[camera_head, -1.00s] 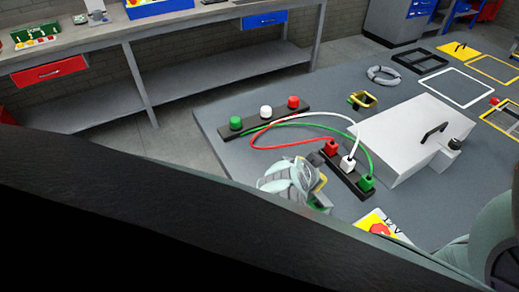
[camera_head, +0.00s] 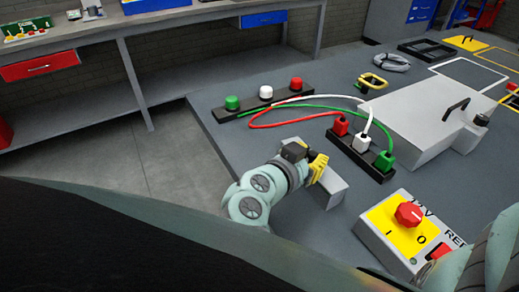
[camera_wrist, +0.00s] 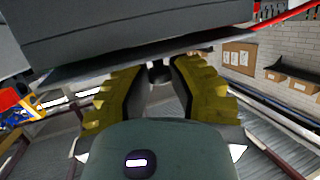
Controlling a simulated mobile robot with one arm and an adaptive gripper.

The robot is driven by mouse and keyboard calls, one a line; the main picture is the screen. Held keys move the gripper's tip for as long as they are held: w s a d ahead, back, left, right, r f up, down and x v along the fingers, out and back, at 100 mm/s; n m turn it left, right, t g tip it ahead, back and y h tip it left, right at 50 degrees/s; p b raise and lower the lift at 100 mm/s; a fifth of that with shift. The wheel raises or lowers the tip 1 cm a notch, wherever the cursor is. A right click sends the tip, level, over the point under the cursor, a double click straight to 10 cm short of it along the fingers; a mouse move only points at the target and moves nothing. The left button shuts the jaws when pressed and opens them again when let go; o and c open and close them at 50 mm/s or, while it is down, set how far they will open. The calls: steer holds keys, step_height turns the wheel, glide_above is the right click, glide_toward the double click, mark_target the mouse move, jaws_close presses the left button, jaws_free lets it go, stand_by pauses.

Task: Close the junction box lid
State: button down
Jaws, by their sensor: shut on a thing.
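My gripper (camera_head: 318,167) is at the front left of the grey deck, its yellow fingers at a small light grey box-like part (camera_head: 333,187). In the wrist view, the yellow fingers of my gripper (camera_wrist: 156,76) reach the thin edge of a grey plate (camera_wrist: 130,66) under a dark grey body (camera_wrist: 140,30). The jaws are shut on this plate; their tips are partly hidden. I cannot tell for sure that it is the junction box lid. A larger light grey box (camera_head: 410,110) with a black handle stands further back right, apart from my gripper.
A plug strip (camera_head: 346,147) with red, white and green cables lies behind my gripper; another strip (camera_head: 255,112) is further back. A switch box (camera_head: 390,230) with a red knob stands to the right. A workbench (camera_head: 150,25) runs along the back left.

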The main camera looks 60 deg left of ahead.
steer(key=shift+s+f, duration=0.1)
steer(key=shift+f, duration=0.1)
steer(key=c, duration=0.8)
jaws_free()
steer(key=shift+r, duration=0.15)
steer(key=v, duration=1.2)
